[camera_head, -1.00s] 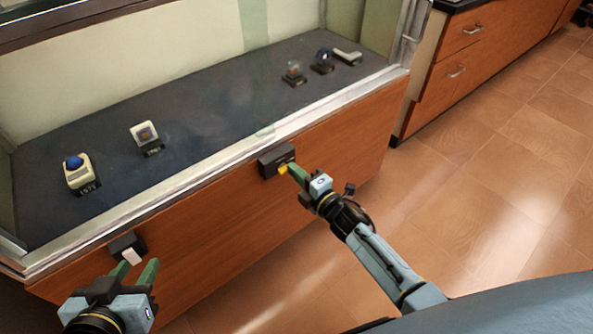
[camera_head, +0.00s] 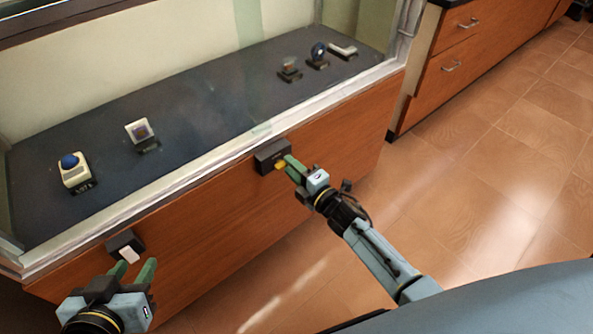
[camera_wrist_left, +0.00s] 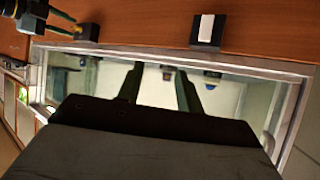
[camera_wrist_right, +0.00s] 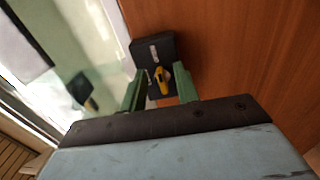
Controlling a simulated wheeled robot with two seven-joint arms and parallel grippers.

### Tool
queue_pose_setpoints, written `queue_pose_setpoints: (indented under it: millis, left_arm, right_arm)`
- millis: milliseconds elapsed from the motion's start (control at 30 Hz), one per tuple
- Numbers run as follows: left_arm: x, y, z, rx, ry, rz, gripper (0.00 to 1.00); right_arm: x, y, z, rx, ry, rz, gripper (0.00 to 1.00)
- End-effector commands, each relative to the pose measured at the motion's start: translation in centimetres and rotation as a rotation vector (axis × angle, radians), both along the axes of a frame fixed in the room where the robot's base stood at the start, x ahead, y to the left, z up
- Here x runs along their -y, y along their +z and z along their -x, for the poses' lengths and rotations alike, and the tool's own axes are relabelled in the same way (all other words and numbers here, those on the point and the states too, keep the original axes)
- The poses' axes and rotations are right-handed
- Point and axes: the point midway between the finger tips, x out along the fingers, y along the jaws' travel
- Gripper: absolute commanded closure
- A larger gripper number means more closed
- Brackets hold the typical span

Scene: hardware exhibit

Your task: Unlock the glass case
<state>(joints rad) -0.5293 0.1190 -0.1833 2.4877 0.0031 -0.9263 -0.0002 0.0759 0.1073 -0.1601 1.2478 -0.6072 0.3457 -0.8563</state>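The glass case (camera_head: 225,150) has a wooden front below its metal frame. A black lock box (camera_head: 272,155) on that front, also in the right wrist view (camera_wrist_right: 150,50), has a yellow key-like piece (camera_wrist_right: 161,82) sticking out. My right gripper (camera_head: 290,164) is at this box. In the right wrist view its green fingers are open on both sides of the yellow piece, with gaps visible. A second black box (camera_head: 122,242) with a white plate (camera_head: 129,254) is at the lower left. My left gripper (camera_head: 136,268) is open and empty just in front of it.
Inside the case stand a blue-button device (camera_head: 75,172), a white square device (camera_head: 140,132) and several small exhibits at the far right. A wooden drawer cabinet (camera_head: 450,85) stands beyond the case. The tiled floor (camera_head: 480,200) at right is clear.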

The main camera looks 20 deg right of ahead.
Motion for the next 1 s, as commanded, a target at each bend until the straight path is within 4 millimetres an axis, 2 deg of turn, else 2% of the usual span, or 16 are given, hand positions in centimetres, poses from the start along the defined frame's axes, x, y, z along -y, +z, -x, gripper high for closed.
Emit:
queue_pose_setpoints:
  millis: [100,267,667,833,1000]
  left_arm:
    - [-0.1,-0.1,0.2,-0.018,0.001,-0.005,0.64]
    - [-0.9,-1.7,1.8,-0.144,0.012,-0.035,0.64]
    - [-3.7,-5.4,8.3,-0.558,0.052,-0.133,0.64]
    - [-4.7,-6.6,10.7,-0.703,0.067,-0.168,0.64]
    - [-5.0,-7.9,10.3,-0.706,0.067,-0.175,0.64]
  right_arm:
    - [0.1,0.0,0.4,0.000,0.000,0.000,0.69]
    - [0.6,0.1,1.7,-0.001,0.000,0.000,0.69]
    - [2.7,0.1,7.3,-0.002,-0.001,0.001,0.69]
    - [3.8,0.1,10.4,-0.003,-0.001,0.000,0.69]
    - [4.4,0.1,12.1,-0.001,0.000,0.000,0.69]
